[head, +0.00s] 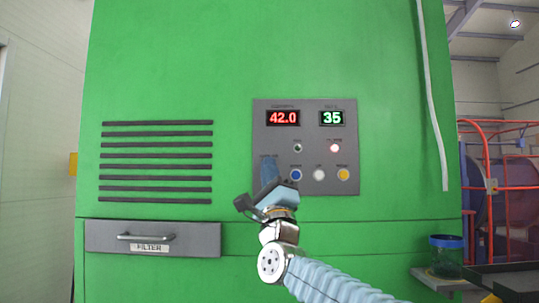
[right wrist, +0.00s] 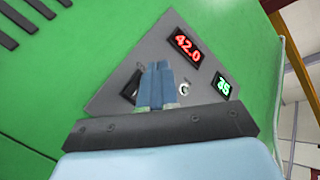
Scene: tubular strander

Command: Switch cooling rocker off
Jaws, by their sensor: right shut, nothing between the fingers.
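The grey control panel (head: 310,185) is set in the green cabinet front, and the right wrist view shows it tilted (right wrist: 112,98). My right gripper (head: 269,165) is shut and empty in front of the panel's lower left part. It covers the spot just below a small, partly hidden label. In the right wrist view my closed blue fingers (right wrist: 157,75) point at the panel. A dark rocker-like switch (right wrist: 131,87) shows just left of the fingers, partly hidden by them. I cannot tell its position or whether the fingers touch it. My left gripper is not in view.
A filter drawer (head: 200,240) sits lower left. A white conduit (head: 431,90) runs down the right.

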